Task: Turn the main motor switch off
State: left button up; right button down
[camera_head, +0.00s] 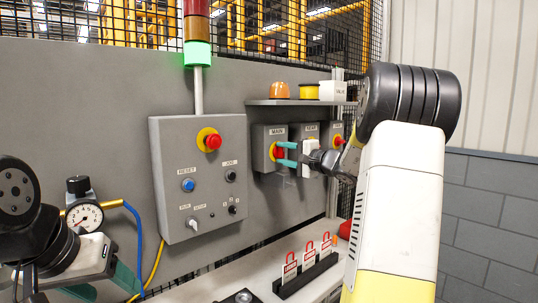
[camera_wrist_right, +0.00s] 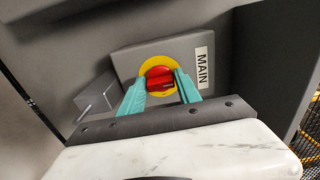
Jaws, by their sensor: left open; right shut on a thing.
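The main motor switch is a red knob (camera_head: 278,153) on a yellow disc, on a grey box labelled MAIN (camera_head: 260,136). In the right wrist view the red knob (camera_wrist_right: 160,78) sits between the two teal fingers of my right gripper (camera_wrist_right: 161,84), which is shut on it. The yellow disc (camera_wrist_right: 148,66) shows around the knob, and the MAIN label (camera_wrist_right: 203,67) is beside it. The fingers hide the knob's sides, so its exact turn is hard to tell. My left gripper (camera_head: 104,285) is open and low at the left, partly cut off by the frame.
Two similar switch boxes (camera_head: 311,128) stand right of MAIN, partly behind my right arm. A shelf (camera_head: 290,102) is above. The control panel (camera_head: 170,150) with red, blue and black controls is left. Red padlock tags (camera_head: 308,255) stand below; a gauge (camera_head: 84,216) is far left.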

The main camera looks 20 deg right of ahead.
jog(key=shift+f, duration=0.1)
jog(key=c, duration=0.9)
grip_release()
jog(key=v, duration=0.8)
jog(key=shift+a, duration=0.1)
